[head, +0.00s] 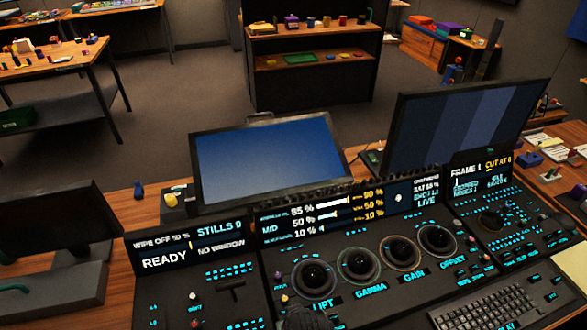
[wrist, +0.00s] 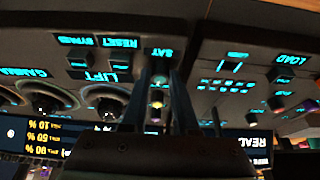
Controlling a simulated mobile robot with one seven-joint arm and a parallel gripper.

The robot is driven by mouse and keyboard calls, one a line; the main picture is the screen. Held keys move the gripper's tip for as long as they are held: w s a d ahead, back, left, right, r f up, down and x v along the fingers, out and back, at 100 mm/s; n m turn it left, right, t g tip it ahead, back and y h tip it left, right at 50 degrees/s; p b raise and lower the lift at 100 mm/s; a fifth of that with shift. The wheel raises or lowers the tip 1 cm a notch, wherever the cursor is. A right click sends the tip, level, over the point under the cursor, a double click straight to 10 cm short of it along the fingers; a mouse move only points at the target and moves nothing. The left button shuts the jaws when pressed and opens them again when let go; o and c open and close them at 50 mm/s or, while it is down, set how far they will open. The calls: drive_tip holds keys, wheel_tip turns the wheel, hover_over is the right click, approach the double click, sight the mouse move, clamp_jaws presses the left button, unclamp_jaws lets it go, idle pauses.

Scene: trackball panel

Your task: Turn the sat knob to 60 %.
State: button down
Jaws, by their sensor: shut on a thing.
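The sat knob (wrist: 158,80) is a small knob under the SAT label in the wrist view, between the two fingers of my gripper (wrist: 162,72). The fingers are shut on it, and they hide much of its sides. In the head view my gripper (head: 303,317) is a dark shape at the bottom edge, left of the LIFT label, and the knob is hard to make out there. The panel's display (head: 335,212) shows bars and percentages. A small sat line at its right (head: 426,188) is too blurred to read surely.
Monitors stand behind the panel, and a keyboard (head: 497,307) lies at the lower right.

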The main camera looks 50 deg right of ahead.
drive_tip(key=shift+w+m+h+p, duration=0.1)
drive_tip(key=shift+m+h+p, duration=0.3)
drive_tip(key=shift+m, duration=0.8)
drive_tip(key=c, duration=0.7)
unclamp_jaws()
drive_tip(key=shift+g, duration=0.3)
drive_tip(key=shift+r, duration=0.1)
drive_tip(key=v, duration=1.3)
drive_tip(key=shift+p, duration=0.35)
